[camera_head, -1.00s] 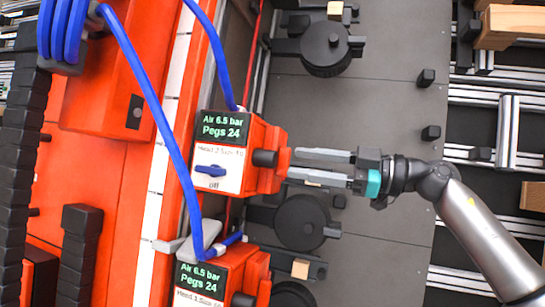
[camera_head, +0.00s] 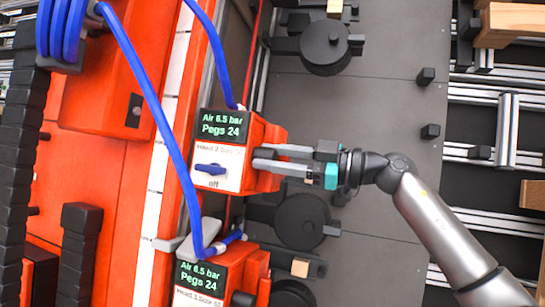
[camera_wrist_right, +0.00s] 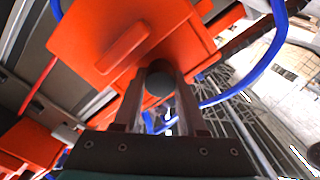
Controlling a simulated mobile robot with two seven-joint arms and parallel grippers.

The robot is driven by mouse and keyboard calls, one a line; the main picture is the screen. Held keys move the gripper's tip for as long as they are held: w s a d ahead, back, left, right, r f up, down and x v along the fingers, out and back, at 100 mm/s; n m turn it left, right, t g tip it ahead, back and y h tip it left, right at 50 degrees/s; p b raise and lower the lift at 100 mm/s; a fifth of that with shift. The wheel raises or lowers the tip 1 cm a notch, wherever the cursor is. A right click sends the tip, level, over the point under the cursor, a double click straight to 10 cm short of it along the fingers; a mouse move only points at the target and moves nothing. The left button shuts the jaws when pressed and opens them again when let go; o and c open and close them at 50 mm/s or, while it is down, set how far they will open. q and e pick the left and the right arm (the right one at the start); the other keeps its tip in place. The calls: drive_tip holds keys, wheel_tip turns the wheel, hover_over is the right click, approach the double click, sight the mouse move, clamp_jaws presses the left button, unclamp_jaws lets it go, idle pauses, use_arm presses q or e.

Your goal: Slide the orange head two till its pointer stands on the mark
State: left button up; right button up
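The orange head two (camera_head: 268,181) sits on the rail, with a screen reading "Air 6.5 bar, Pegs 24" and a blue switch (camera_head: 210,170) by the word "off". My right gripper (camera_head: 258,158) reaches in from the right, its fingers at the head's dark knob. In the right wrist view the round dark knob (camera_wrist_right: 159,78) lies between both fingers, which look closed against its sides, below the orange head body (camera_wrist_right: 130,45). The fingers mostly hide the knob in the head view. I cannot make out the pointer or the mark. My left gripper is not in view.
Another orange head (camera_head: 238,268) stands just below head two in the picture. Blue hoses (camera_head: 150,95) hang across the heads. Black round fixtures (camera_head: 302,220) stand on the grey plate (camera_head: 385,120). Wooden blocks (camera_head: 515,22) lie at right.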

clamp_jaws()
idle(1.0)
